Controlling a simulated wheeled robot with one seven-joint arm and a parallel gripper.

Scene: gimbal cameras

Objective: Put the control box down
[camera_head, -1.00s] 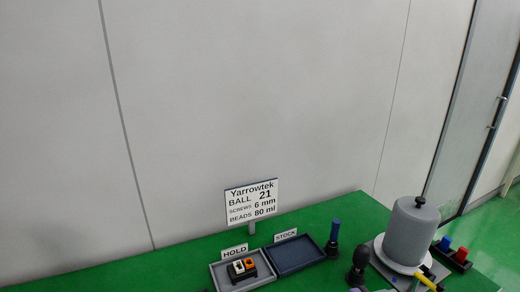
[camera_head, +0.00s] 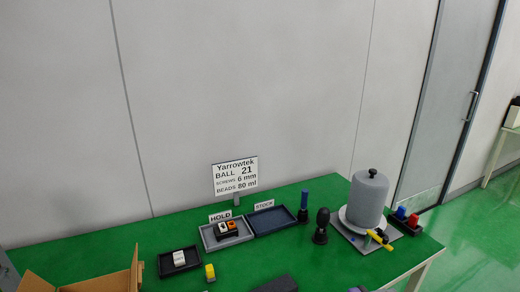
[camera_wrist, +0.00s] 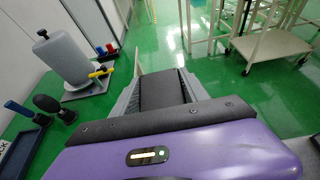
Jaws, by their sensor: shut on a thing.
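My gripper (camera_wrist: 160,74) reaches away from the purple wrist housing in the wrist view. Its grey fingers are shut on a dark block, the control box (camera_wrist: 165,90), which fills the space between them. Only a plain dark face of the box shows; its other sides are hidden. The held box appears over green floor, to the right of the bench items in that view. In the camera_head view a dark shape (camera_head: 276,285) is cut off by the bottom edge; I cannot tell whether it is the box or my gripper.
The green bench (camera_head: 120,247) carries a grey HOLD tray (camera_head: 207,242) with a black two-button unit (camera_head: 228,229), and an empty blue STOCK tray (camera_head: 272,221). Nearby are a small black tray (camera_head: 170,268), a yellow item (camera_head: 210,272), a cardboard box (camera_head: 110,281), dark-handled tools (camera_head: 321,228) and a grey bell-shaped cover (camera_head: 369,200).

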